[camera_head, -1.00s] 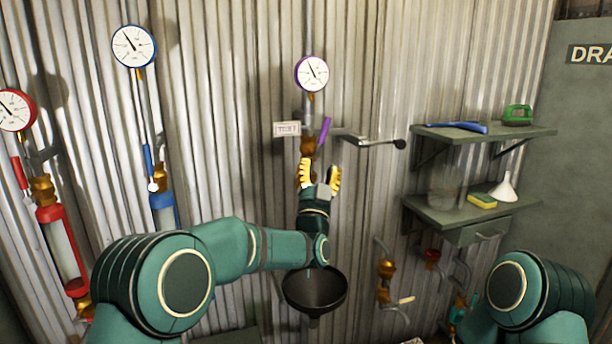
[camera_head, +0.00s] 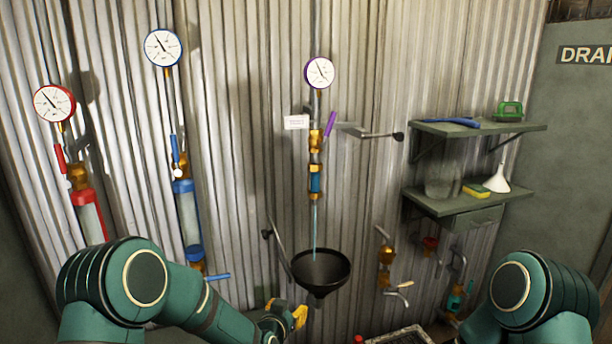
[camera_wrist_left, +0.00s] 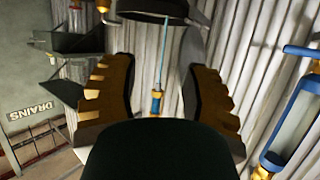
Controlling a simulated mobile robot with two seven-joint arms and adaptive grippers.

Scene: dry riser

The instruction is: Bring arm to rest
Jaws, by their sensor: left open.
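My left arm (camera_head: 140,280) is lowered across the bottom of the head view. Its gripper (camera_head: 288,314), with yellow finger pads, is low and left of the black funnel (camera_head: 318,272), apart from it. In the left wrist view the gripper (camera_wrist_left: 157,85) is open, with nothing between its fingers. The funnel's dark shape (camera_wrist_left: 165,12) shows beyond them. A thin blue stream (camera_head: 314,230) runs from the brass and blue outlet (camera_head: 315,180) into the funnel. The purple lever (camera_head: 329,124) is tilted beside that pipe. My right arm's shoulder (camera_head: 535,290) shows; its gripper is out of view.
Gauges rimmed red (camera_head: 54,104), blue (camera_head: 163,47) and purple (camera_head: 319,72) hang on the corrugated wall. Red (camera_head: 89,215) and blue (camera_head: 187,215) cylinders stand at left. Shelves (camera_head: 470,203) project at right. A bracket arm (camera_head: 370,133) sticks out beside the purple lever.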

